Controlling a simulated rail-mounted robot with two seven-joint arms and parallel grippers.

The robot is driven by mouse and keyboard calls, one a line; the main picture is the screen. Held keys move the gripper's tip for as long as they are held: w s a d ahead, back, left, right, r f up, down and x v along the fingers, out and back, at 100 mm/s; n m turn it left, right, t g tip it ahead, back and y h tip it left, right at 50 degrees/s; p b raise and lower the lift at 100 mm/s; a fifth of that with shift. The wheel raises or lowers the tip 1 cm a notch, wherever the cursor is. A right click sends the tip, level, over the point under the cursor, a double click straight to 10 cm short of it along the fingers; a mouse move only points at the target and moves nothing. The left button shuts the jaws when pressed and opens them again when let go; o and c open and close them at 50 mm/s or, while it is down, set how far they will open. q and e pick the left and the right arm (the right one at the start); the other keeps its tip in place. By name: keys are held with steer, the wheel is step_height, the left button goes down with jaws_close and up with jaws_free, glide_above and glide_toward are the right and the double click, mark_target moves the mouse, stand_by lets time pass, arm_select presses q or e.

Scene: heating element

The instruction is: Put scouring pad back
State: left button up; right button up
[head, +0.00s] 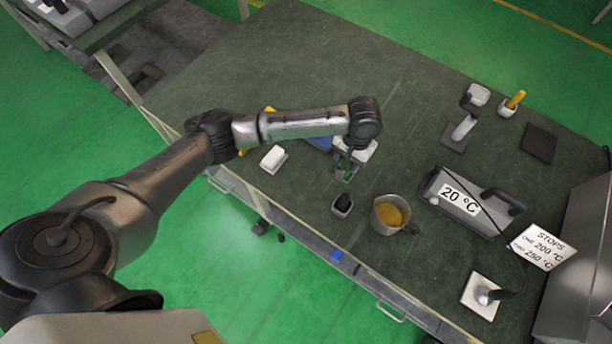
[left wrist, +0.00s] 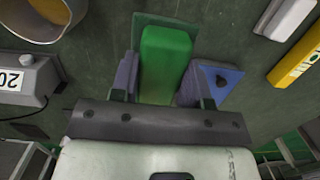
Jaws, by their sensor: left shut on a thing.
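My left gripper (head: 346,168) reaches down to the table near its front edge. Its two fingers are on both sides of a bright green block, the scouring pad (left wrist: 166,62), and are shut on it. The left wrist view shows the gripper (left wrist: 160,84) close up. A flat dark green tray (left wrist: 144,22) lies on the table under the pad. I cannot tell whether the pad rests on the tray or is just above it. In the head view the wrist hides much of the pad. My right gripper is not in view.
A blue piece (left wrist: 222,80) lies close beside the fingers. A white block (head: 273,157) lies to the left. A small black holder (head: 342,205) and a pot (head: 381,222) of yellow-brown contents stand close by. The grey 20 °C box (head: 437,187) stands farther right.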

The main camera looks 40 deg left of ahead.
arm_select(q)
steer(key=shift+w+f+b, duration=0.25)
steer(key=shift+f+b, duration=0.25)
steer(key=shift+f, duration=0.45)
steer(key=shift+a+f, duration=0.15)
steer(key=shift+f, duration=0.15)
steer(key=s+a+f+b, duration=0.1)
steer(key=s+a+f, duration=0.1)
steer(key=s+a+f+b, duration=0.2)
steer(key=a, duration=0.1)
steer(key=s+a+f+b, duration=0.1)
steer(key=s+a+f, duration=0.1)
steer(key=shift+s+a, duration=0.3)
steer(key=shift+a, duration=0.1)
steer(key=shift+s+a+f+b, duration=0.3)
steer(key=shift+s+a+f, duration=0.05)
steer(key=shift+s+a, duration=0.05)
step_height(320, 180, down, 4)
steer(key=b, duration=0.2)
steer(key=shift+b, duration=0.3)
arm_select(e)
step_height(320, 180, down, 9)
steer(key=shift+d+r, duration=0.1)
arm_select(q)
steer(key=o, duration=0.9)
steer(key=shift+f, duration=0.1)
